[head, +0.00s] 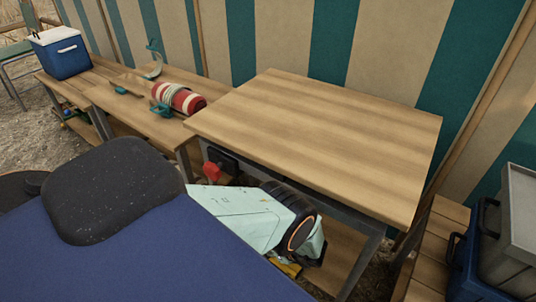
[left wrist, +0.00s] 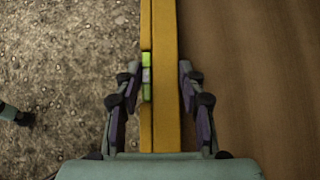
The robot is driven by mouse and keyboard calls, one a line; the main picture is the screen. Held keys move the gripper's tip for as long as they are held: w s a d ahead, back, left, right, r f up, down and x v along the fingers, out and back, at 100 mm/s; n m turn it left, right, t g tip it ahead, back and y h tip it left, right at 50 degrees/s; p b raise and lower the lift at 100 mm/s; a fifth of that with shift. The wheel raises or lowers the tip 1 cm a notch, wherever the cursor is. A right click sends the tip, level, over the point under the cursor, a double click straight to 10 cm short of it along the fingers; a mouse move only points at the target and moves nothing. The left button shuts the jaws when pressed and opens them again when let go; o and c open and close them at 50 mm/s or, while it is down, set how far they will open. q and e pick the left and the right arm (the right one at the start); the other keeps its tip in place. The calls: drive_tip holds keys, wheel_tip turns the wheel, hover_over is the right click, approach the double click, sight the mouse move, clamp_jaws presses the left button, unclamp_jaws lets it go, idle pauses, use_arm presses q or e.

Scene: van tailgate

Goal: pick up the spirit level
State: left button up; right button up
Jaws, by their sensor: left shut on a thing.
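The spirit level (left wrist: 165,40) is a long yellow bar with a green vial (left wrist: 147,62) on its left side. It runs up the middle of the left wrist view. My left gripper (left wrist: 162,85) has one finger on each side of the bar and is shut on it. In the head view, a small yellow piece (head: 286,267), probably the level, shows below my arm. The rest is hidden by the arm, and so is the left gripper there. I cannot tell whether the level touches the shelf.
A bare wooden table (head: 320,135) stands beside my arm, with a lower wooden shelf (head: 335,262) under it. A red-and-white roll (head: 182,97) and a blue cooler (head: 62,57) are on benches at left. Grey and blue boxes (head: 490,245) stand at right. Gravel (left wrist: 60,60) lies left of the level.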

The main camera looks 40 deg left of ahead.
use_arm(q)
drive_tip(key=shift+c, duration=0.7)
drive_tip(key=o, duration=1.3)
drive_tip(key=shift+r, duration=0.1)
